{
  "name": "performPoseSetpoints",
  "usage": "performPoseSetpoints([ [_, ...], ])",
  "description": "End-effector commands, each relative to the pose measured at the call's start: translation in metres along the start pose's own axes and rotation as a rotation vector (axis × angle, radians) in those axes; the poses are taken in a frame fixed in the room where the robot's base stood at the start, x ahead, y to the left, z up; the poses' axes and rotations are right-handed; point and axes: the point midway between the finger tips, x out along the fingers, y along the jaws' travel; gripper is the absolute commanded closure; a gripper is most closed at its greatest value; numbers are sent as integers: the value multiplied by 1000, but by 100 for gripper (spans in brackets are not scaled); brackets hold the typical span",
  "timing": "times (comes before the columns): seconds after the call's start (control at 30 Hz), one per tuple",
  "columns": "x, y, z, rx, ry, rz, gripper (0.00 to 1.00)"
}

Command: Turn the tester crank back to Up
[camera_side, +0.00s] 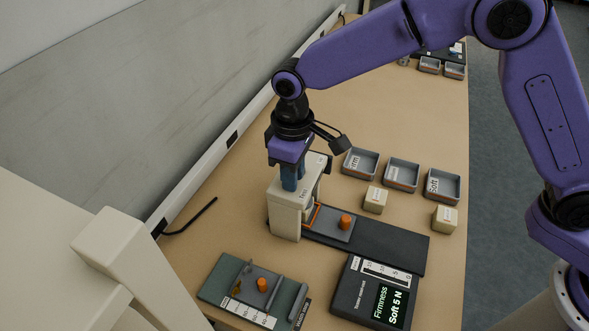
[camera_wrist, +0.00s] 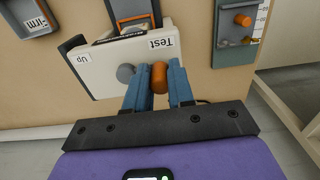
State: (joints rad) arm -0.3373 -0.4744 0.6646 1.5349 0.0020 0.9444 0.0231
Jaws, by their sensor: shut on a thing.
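The tester (camera_side: 286,213) is a cream block at the wall side of the bench; it also shows in the wrist view (camera_wrist: 105,75). Its face carries a "Test" label and an "Up" label. The crank has a round grey hub (camera_wrist: 125,74) and an orange handle (camera_wrist: 159,76), which lies on the Test side of the hub. My gripper (camera_side: 290,182) is at the top of the tester. In the wrist view its blue fingers (camera_wrist: 161,72) are shut on the orange handle, one on each side. The crank is hidden in the side view.
A display box (camera_side: 375,293) reads "Firmness Soft 5 N". A green gauge board (camera_side: 233,284) is in front. Three trays (camera_side: 402,174) and two pale blocks (camera_side: 375,200) stand right.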

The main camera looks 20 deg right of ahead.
Motion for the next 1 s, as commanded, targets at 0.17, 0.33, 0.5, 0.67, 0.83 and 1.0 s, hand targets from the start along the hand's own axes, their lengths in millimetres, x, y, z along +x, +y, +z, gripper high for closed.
performPoseSetpoints([
  [0.17, 2, 5, 5, 7, -4, 5, 94],
  [0.33, 2, 6, 4, 7, -3, 5, 94],
  [0.5, 1, 11, 15, 8, -3, 6, 94],
  [0.67, 1, 17, 26, 9, 0, 6, 94],
  [0.83, 1, 17, 27, 7, 5, 5, 94],
  [1.0, 0, 16, 26, 6, 8, 5, 94],
])
